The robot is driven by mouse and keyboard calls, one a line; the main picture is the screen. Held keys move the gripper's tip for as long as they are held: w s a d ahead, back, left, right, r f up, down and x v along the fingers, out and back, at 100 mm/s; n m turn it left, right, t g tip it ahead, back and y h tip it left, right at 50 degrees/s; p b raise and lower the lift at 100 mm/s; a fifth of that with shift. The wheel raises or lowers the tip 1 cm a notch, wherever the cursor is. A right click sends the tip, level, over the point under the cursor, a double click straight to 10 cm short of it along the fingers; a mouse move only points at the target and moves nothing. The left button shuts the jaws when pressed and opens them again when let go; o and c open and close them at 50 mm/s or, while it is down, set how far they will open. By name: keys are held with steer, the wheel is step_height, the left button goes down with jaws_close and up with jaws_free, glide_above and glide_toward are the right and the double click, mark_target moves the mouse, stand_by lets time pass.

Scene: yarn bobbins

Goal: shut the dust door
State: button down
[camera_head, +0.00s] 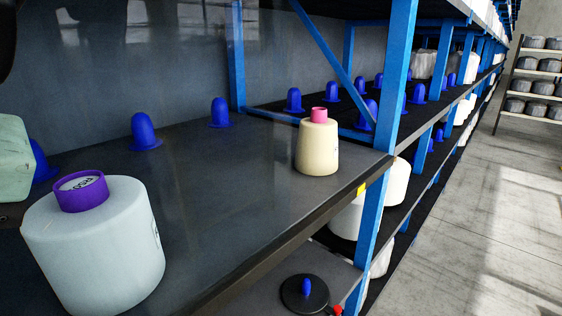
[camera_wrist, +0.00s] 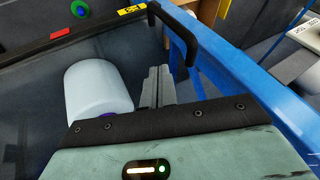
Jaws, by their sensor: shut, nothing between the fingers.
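My gripper (camera_wrist: 159,72) shows in the wrist view with its two grey fingers together and nothing between them. A black bar-shaped handle (camera_wrist: 181,35) stands up and to the right of the fingertips, beside a blue post, apart from them. It may belong to the dust door; I cannot make out the door panel for certain in either view. A pale green shape (camera_head: 14,158) at the left edge of the head view may be part of my gripper, but I cannot tell.
A large white bobbin with a purple tube (camera_head: 97,245) stands on the dark shelf (camera_head: 225,195), and shows beside the fingers in the wrist view (camera_wrist: 97,85). A cream bobbin (camera_head: 317,148) stands near the blue post (camera_head: 392,80). Blue pegs (camera_head: 145,129) line the back. The aisle (camera_head: 465,235) is clear.

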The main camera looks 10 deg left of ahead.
steer(key=b+v, duration=0.3)
steer(key=v, duration=0.6)
steer(key=w+d+f+m+t+h+b, duration=0.15)
steer(key=w+d+f, duration=0.25)
steer(key=d+f, duration=0.45)
steer(key=w+d+f+m+h+b, duration=0.1)
steer(key=w+d+f+b, duration=0.4)
steer(key=f, duration=0.7)
steer(key=w+d+f+m+t+h, duration=0.1)
steer(key=w+d+f+h, duration=0.15)
steer(key=d+f, duration=0.65)
steer(key=d+f+h+b, duration=0.1)
steer(key=d+f, duration=0.9)
steer(key=shift+s+d+f+m, duration=0.2)
steer(key=shift+s+d+m, duration=0.15)
steer(key=shift+s+m, duration=0.15)
steer(key=shift+g, duration=0.25)
